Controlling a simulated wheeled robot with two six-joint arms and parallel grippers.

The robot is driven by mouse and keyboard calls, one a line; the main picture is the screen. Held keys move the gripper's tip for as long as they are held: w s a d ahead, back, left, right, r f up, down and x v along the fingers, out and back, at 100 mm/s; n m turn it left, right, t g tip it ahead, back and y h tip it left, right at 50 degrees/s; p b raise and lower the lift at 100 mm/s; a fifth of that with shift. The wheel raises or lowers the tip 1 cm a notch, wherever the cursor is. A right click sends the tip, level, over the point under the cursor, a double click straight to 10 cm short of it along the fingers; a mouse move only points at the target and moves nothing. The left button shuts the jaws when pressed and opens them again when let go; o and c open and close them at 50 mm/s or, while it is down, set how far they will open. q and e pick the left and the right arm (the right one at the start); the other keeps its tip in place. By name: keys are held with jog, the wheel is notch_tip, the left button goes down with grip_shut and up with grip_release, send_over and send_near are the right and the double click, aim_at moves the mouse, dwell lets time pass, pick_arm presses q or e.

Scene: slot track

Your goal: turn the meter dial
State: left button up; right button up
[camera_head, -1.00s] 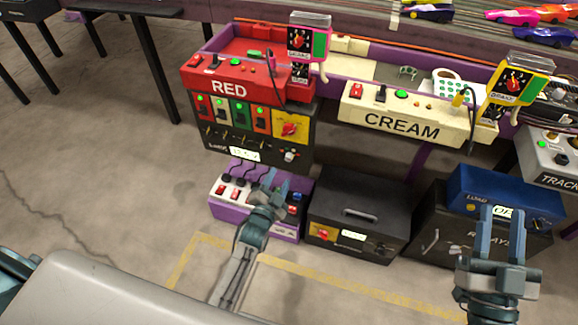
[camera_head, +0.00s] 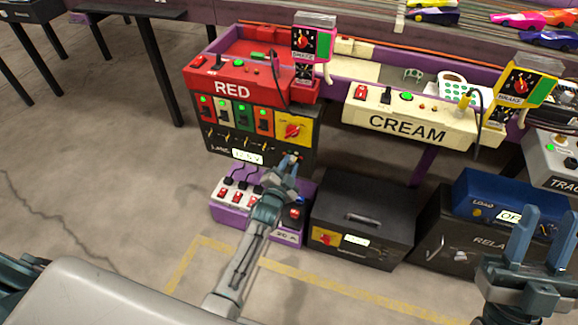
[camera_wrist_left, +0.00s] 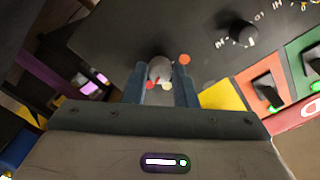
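The meter is the black panel (camera_head: 224,137) under the red RED console, with a small lit display (camera_head: 247,157). Its grey dial (camera_wrist_left: 160,70) shows in the left wrist view, framed between the fingertips of my left gripper (camera_wrist_left: 160,76). A red and a pale spot lie just below the dial, and an orange-red one lies to its upper right. In the head view, my left gripper (camera_head: 287,168) reaches up to the panel's lower right and hides the dial. I cannot tell whether its fingers press the dial. My right gripper (camera_head: 538,240) is open and empty at the lower right.
A purple box with switches and plugs (camera_head: 228,215) stands under my left arm. A black box with a handle (camera_head: 364,215) is right of it, then a blue LOAD box (camera_head: 500,196). The CREAM console (camera_head: 408,128) is above. Floor is clear at the left.

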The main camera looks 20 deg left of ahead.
pick_arm(q)
grip_shut()
